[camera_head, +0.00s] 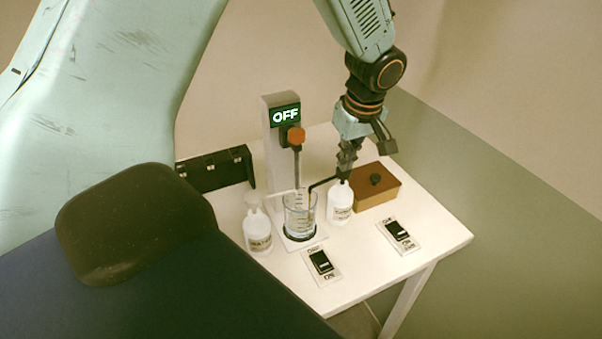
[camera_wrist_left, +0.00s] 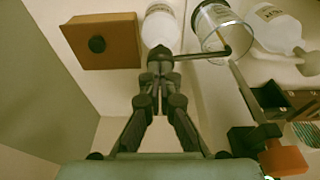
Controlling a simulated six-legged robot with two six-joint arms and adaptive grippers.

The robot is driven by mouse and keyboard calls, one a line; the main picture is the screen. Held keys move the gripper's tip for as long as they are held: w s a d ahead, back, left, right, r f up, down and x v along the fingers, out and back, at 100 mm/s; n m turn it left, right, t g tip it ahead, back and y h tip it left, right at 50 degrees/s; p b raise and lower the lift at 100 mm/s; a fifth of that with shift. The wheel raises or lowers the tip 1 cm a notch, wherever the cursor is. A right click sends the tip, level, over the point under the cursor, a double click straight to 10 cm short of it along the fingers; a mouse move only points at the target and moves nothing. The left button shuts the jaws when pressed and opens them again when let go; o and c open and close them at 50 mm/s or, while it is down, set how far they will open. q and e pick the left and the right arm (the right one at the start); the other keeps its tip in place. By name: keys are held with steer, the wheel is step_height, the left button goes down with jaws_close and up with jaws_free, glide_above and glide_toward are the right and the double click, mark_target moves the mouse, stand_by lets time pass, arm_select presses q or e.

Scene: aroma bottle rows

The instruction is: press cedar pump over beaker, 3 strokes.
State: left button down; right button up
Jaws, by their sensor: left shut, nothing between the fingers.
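The bottle with a black pump, taken as cedar (camera_head: 340,207), stands right of the glass beaker (camera_head: 300,213); its label is too small to read surely. Its black nozzle (camera_head: 322,183) reaches left over the beaker's mouth. My left gripper (camera_head: 345,172) is shut and empty, pointing down right at the pump head, which it partly hides. In the left wrist view, the shut fingertips (camera_wrist_left: 156,72) meet the black pump head (camera_wrist_left: 160,54) in the picture; I cannot tell how firmly they touch. The white bottle (camera_wrist_left: 160,27) and beaker (camera_wrist_left: 222,28) show beyond. My right gripper is out of view.
A second white-pump bottle (camera_head: 258,232) stands left of the beaker. Behind is a post with an OFF display (camera_head: 285,116) and orange knob (camera_head: 296,136). A brown box (camera_head: 377,194) stands right. Two switch plates (camera_head: 321,266) (camera_head: 400,236) lie in front. A black rack (camera_head: 215,169) stands back left.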

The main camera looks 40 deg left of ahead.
arm_select(q)
steer(key=shift+f, duration=0.5)
steer(key=shift+s, duration=0.1)
steer(key=shift+r, duration=0.1)
steer(key=shift+a+p+v, duration=0.15)
steer(key=shift+p+v, duration=0.35)
steer(key=shift+v, duration=0.2)
steer(key=shift+a+p+v, duration=0.1)
steer(key=shift+p+v, duration=0.4)
steer(key=shift+v, duration=0.2)
steer(key=shift+r, duration=0.1)
steer(key=shift+w, duration=0.2)
